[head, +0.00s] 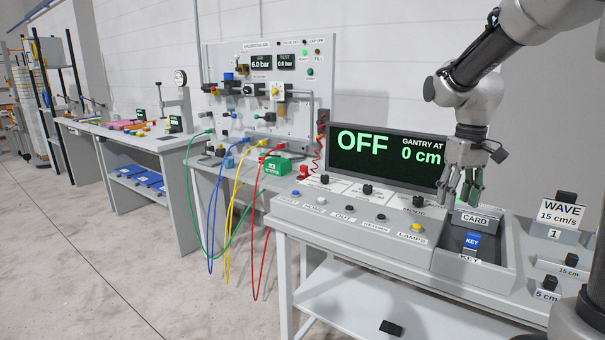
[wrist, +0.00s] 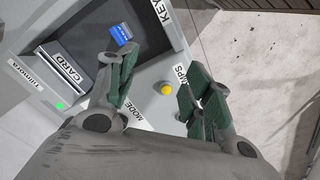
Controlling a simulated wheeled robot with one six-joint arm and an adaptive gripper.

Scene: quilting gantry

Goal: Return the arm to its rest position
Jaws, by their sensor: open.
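My gripper (head: 462,190) is open and empty above the right part of the control console (head: 375,228), close to the CARD slot block (head: 475,218). In the wrist view its two green-padded fingers (wrist: 158,92) stand apart, with the yellow lamp button (wrist: 166,88) seen between them. A blue KEY card (head: 473,241) lies in the dark tray below the CARD label; it also shows in the wrist view (wrist: 120,33). My arm reaches in from the upper right of the head view, bent down at the wrist.
A display (head: 385,157) reading OFF and GANTRY AT 0 cm stands behind the console. A WAVE 15 cm/s block (head: 556,218) stands at right. A valve panel (head: 262,95) with coloured hoses is left. A dark block (head: 391,327) lies on the lower shelf.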

